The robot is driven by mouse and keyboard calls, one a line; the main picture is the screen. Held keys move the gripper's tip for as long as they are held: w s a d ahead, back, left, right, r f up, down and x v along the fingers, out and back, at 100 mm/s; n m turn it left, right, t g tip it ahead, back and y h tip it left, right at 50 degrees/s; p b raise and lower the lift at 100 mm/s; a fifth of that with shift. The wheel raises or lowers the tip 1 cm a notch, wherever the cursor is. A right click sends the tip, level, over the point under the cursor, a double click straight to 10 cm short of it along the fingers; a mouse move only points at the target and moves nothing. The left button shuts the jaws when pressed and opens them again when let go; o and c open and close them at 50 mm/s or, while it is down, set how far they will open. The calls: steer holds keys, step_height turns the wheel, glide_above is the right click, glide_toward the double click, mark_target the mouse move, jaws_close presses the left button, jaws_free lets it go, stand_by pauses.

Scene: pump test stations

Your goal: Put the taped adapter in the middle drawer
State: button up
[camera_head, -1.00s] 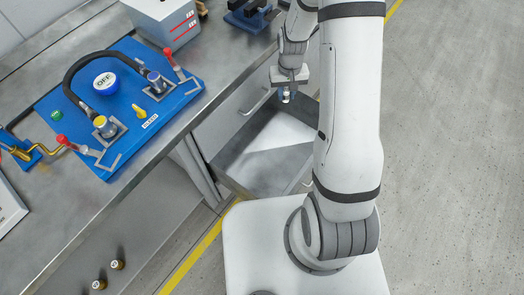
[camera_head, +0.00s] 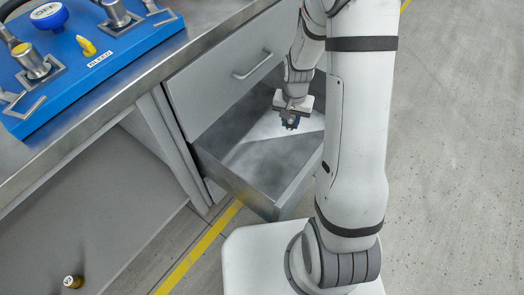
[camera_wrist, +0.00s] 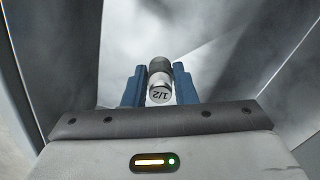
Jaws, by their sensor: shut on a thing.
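My gripper (camera_head: 290,122) points down over the open drawer (camera_head: 238,187), beneath the shut top drawer. In the wrist view, the blue fingers of my gripper (camera_wrist: 160,88) are shut on the adapter (camera_wrist: 159,80). The visible part of the drawer floor looks empty, with a bright patch of light. My arm hides the drawer's right side.
The shut top drawer (camera_head: 228,84) with a bar handle is just above the open one. A steel bench (camera_head: 150,70) carries a blue pump board (camera_head: 95,62) at upper left. A brass-coloured fitting (camera_head: 73,281) lies at lower left. Clear floor extends at right.

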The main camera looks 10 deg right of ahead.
mark_target(290, 127)
steer(key=shift+m, duration=0.4)
steer(key=f+b, duration=0.2)
steer(key=f, duration=0.1)
steer(key=f+b, duration=0.1)
steer(key=shift+s+f, duration=0.3)
steer(key=shift+f, duration=0.05)
step_height(290, 127, down, 10)
steer(key=b, duration=0.4)
steer(key=shift+r, duration=0.2)
steer(key=shift+f+b, duration=0.2)
steer(key=shift+b, duration=0.15)
steer(key=o, duration=1)
